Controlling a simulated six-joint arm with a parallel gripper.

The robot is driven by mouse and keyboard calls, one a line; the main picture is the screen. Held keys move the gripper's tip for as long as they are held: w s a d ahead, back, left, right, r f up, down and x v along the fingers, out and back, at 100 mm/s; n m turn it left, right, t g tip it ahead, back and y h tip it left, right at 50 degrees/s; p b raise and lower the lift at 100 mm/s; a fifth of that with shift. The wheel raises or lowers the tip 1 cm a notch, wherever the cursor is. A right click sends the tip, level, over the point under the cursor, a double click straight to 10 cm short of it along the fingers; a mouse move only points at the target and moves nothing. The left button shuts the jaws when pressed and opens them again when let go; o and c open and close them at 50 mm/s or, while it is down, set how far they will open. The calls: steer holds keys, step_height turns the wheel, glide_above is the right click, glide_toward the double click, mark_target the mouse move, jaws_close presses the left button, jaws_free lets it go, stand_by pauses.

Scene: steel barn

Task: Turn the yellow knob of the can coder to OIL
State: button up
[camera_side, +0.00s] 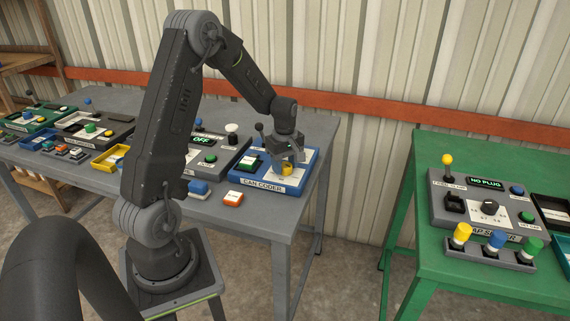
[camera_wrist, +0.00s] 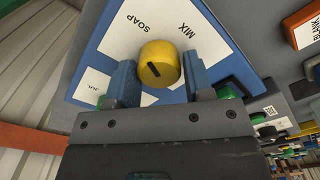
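The blue can coder (camera_side: 256,181) stands at the right end of the grey table, and its panel also shows in the wrist view (camera_wrist: 222,62). Its yellow knob (camera_side: 287,168) shows clearly in the wrist view (camera_wrist: 160,60), with a short dark mark on its face. SOAP and MIX labels are readable around it, and another label at left is partly cut off. I see no OIL label. My gripper (camera_side: 287,160) is over the knob. In the wrist view, its fingers (camera_wrist: 159,80) stand open, one on each side of the knob, with narrow gaps.
A grey panel (camera_side: 222,148) with an OFF display stands left of the coder. An orange-and-white block (camera_side: 233,199) and a blue block (camera_side: 199,189) lie in front. A green table (camera_side: 420,220) with a NO PLUG panel (camera_side: 465,210) stands right, across a gap.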

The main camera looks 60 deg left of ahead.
steer(key=c, duration=0.5)
steer(key=shift+m, duration=0.4)
steer(key=m, duration=0.5)
steer(key=shift+w+m, duration=0.1)
steer(key=shift+m, duration=0.2)
steer(key=m, duration=0.6)
steer(key=shift+d, duration=0.1)
steer(key=m, duration=0.6)
steer(key=shift+w+d+m, duration=0.1)
steer(key=shift+m, duration=0.2)
steer(key=m, duration=0.6)
steer(key=shift+m, duration=0.4)
